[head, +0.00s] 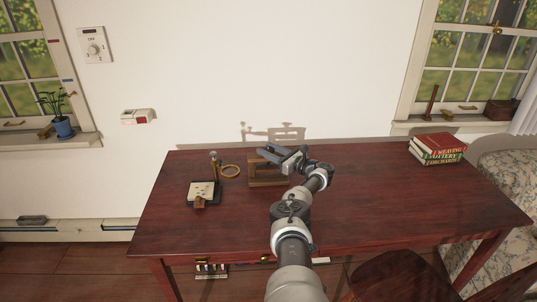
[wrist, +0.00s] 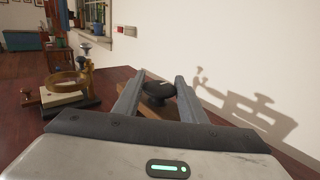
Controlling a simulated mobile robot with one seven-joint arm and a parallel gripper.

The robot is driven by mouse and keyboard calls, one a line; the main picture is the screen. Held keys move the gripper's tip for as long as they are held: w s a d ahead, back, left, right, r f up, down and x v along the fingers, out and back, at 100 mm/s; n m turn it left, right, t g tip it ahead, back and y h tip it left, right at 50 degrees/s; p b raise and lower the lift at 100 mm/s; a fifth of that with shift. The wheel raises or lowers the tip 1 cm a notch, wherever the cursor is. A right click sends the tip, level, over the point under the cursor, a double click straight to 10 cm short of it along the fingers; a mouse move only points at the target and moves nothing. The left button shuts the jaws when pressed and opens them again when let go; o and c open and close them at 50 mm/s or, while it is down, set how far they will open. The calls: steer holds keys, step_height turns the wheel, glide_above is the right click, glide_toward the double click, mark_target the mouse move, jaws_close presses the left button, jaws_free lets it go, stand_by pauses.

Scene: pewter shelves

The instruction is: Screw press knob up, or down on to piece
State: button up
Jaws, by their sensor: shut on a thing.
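The screw press (head: 268,181) is a small wooden frame standing on the red-brown table near its back edge. Its dark, round knob (wrist: 157,91) shows between my fingers in the wrist view. My gripper (head: 279,154) is over the top of the press, coming in from the right. It also fills the lower wrist view (wrist: 160,80), with one finger on each side of the knob, shut on it. In the head view the knob is hidden by my gripper. Most of the press and any piece under the screw are hidden in the wrist view.
Left of the press are a brass ring (head: 229,171) and a cream board on a dark base (head: 201,188) with a post. Stacked books (head: 437,148) lie at the table's right end. The wall is close behind; the table's middle right is clear. A chair (head: 405,277) stands in front.

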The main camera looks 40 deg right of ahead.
steer(key=shift+w+r, duration=0.1)
steer(key=shift+r, duration=0.1)
steer(key=o, duration=1.1)
steer(key=shift+a, duration=0.1)
steer(key=shift+c, duration=0.2)
steer(key=p+v, duration=0.2)
steer(key=v, duration=1.5)
steer(key=shift+s+p, duration=0.2)
steer(key=shift+p, duration=0.15)
steer(key=shift+f, duration=0.1)
